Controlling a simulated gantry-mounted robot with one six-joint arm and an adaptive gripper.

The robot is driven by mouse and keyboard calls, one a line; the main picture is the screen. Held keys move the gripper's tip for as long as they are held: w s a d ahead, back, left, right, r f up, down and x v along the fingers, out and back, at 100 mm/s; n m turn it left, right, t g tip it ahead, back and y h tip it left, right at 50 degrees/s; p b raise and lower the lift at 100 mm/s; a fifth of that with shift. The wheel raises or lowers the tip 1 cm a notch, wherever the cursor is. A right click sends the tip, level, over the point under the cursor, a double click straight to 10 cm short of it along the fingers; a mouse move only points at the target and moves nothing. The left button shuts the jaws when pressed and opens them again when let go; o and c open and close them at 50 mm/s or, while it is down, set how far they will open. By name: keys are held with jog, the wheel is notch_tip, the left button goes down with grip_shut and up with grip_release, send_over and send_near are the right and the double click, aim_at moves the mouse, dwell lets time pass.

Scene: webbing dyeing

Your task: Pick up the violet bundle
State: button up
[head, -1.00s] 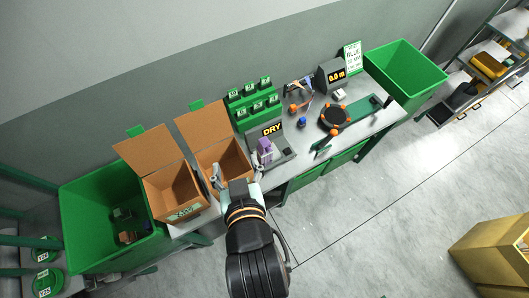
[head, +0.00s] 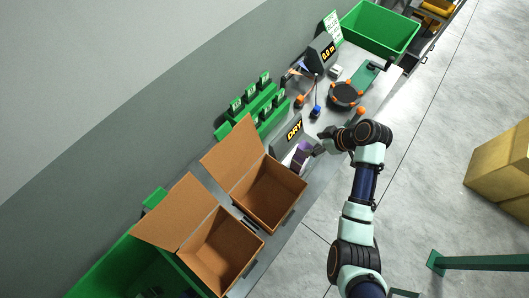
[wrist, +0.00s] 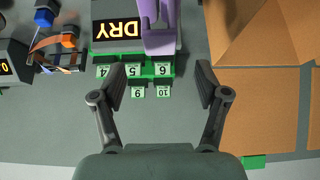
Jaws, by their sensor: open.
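The violet bundle (head: 301,155) stands on the grey bench beside the black DRY display (head: 287,135). In the wrist view the violet bundle (wrist: 159,32) shows at the top, beside the DRY sign (wrist: 115,28), and its top end is cut off by the picture edge. My gripper (head: 321,146) is just to the right of the bundle in the head view and partly overlaps it. In the wrist view my gripper (wrist: 160,82) has its two fingers spread apart with nothing between them. The bundle lies beyond the fingertips.
Two open cardboard boxes (head: 262,203) stand left of the bundle. Green racks with numbered tags (head: 232,124) stand behind it. A blue-topped item (head: 315,111), a round black-and-orange device (head: 345,95) and a green bin (head: 405,35) lie to the right.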

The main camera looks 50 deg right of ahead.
aim_at(306, 147)
jog(key=shift+w+d+f, duration=0.1)
jog(key=shift+d+f, duration=0.1)
jog(key=shift+f, duration=0.9)
jog(key=x, duration=0.5)
jog(key=shift+w+a+f, duration=0.1)
jog(key=shift+w+a, duration=0.05)
jog(key=shift+a, duration=0.05)
grip_shut()
